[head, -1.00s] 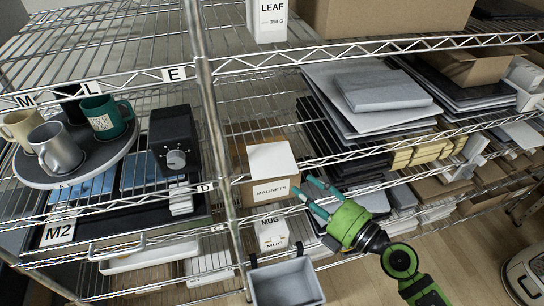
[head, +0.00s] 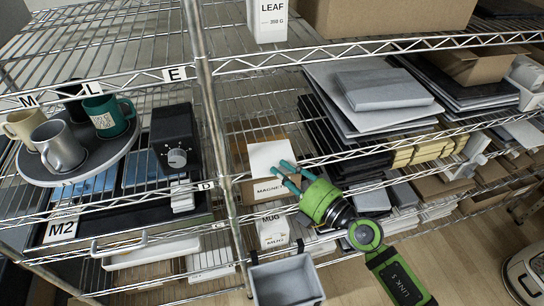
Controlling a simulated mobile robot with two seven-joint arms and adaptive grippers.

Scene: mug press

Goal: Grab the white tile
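The white tile (head: 267,156) is a flat white square lying on top of the cardboard box labelled MAGNETS (head: 250,189) on the middle shelf. My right gripper (head: 279,167), green with teal fingers, reaches in from the lower right. Its fingertips are at the tile's lower right edge and cover part of it and of the box label. The fingers look spread with a gap between them. I cannot tell whether they touch the tile. My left gripper is not in view.
The wire shelf edge (head: 345,157) runs close by my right gripper. A grey open bin (head: 287,283) hangs below. A white MUG box (head: 271,233) sits under the MAGNETS box. Stacked grey and black slabs (head: 375,118) stand to the right. Mugs on a round tray (head: 37,173) are at left.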

